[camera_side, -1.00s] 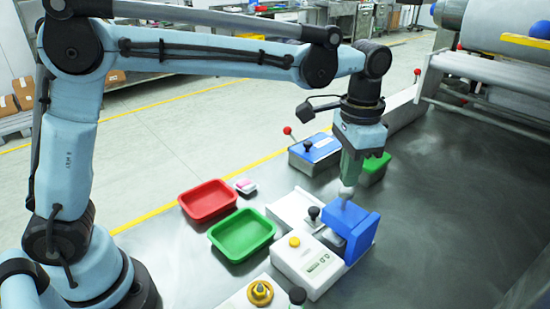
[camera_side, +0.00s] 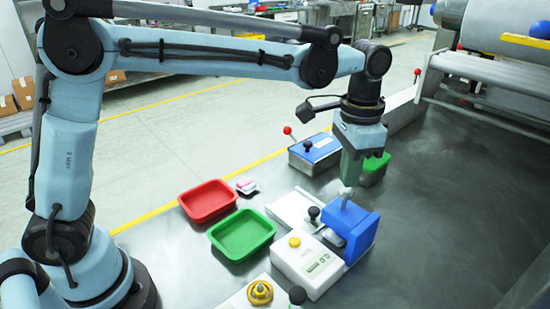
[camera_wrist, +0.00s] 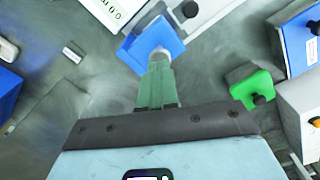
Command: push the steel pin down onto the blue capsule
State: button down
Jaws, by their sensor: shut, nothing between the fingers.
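My gripper (camera_side: 347,185), with green fingers, points down and is shut over the blue block (camera_side: 352,233). Its fingertips are at the pale head of the steel pin (camera_side: 346,192), which stands up from the block's top; I cannot tell for sure whether they touch. In the wrist view the shut fingers (camera_wrist: 158,66) reach toward the pin head (camera_wrist: 160,54) on the blue block (camera_wrist: 140,42). The blue capsule cannot be made out; the block and gripper may hide it.
A white box with a yellow button and display (camera_side: 308,265) stands in front of the block. A black knob (camera_side: 314,213) is close on its left. Green (camera_side: 242,235) and red (camera_side: 208,201) trays lie left. A blue-topped box with red-balled lever (camera_side: 315,152) stands behind. The right table is clear.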

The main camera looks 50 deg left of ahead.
aim_at(347, 191)
jog(key=shift+f, duration=1.7)
dwell(0.9)
notch_tip(347, 191, up, 9)
dwell(1.2)
jog(key=shift+a, duration=0.1)
jog(key=s+a+f+n+t, duration=0.3)
jog(key=s+a, duration=0.3)
jog(key=a, duration=0.2)
jog(key=s+a+f+n+t, duration=0.3)
jog(key=s+a+f+t, duration=0.1)
jog(key=s+a, duration=0.3)
jog(key=shift+a+f, duration=0.45)
jog(key=shift+a, duration=0.2)
